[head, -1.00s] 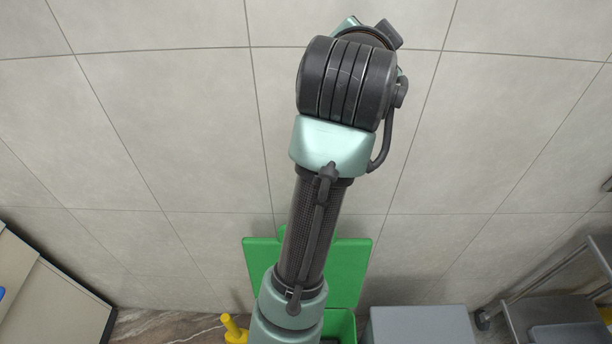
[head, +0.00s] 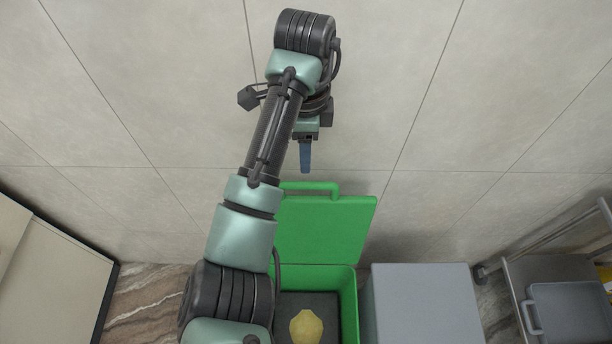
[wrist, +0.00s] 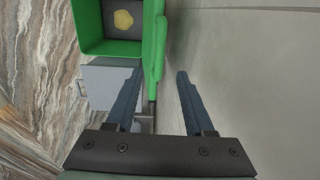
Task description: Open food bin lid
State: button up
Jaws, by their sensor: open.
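The green food bin (head: 349,312) stands on the floor against the wall, with a yellow lump (head: 306,326) on its dark bottom. Its green lid (head: 325,228) is swung up and leans back, with a handle along its top edge. My gripper (head: 305,170) is above the lid, fingers pointing down. In the wrist view, my gripper (wrist: 158,75) is open, with the lid's edge (wrist: 155,45) near the left finger and a gap between the fingers. I cannot tell whether the finger touches the lid.
A grey bin (head: 425,305) stands right of the green bin. A metal cart (head: 560,290) is at the far right. A pale cabinet (head: 50,285) stands at the left. Marbled floor (head: 145,300) shows between the cabinet and my arm.

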aim_at(306, 184)
jog(key=f, duration=0.3)
jog(key=f+p, duration=0.1)
jog(key=f, duration=0.7)
jog(key=shift+w+f, duration=0.15)
jog(key=shift+w, duration=0.1)
jog(key=shift+c, duration=0.2)
grip_shut()
jog(key=shift+p, duration=0.3)
dwell(0.4)
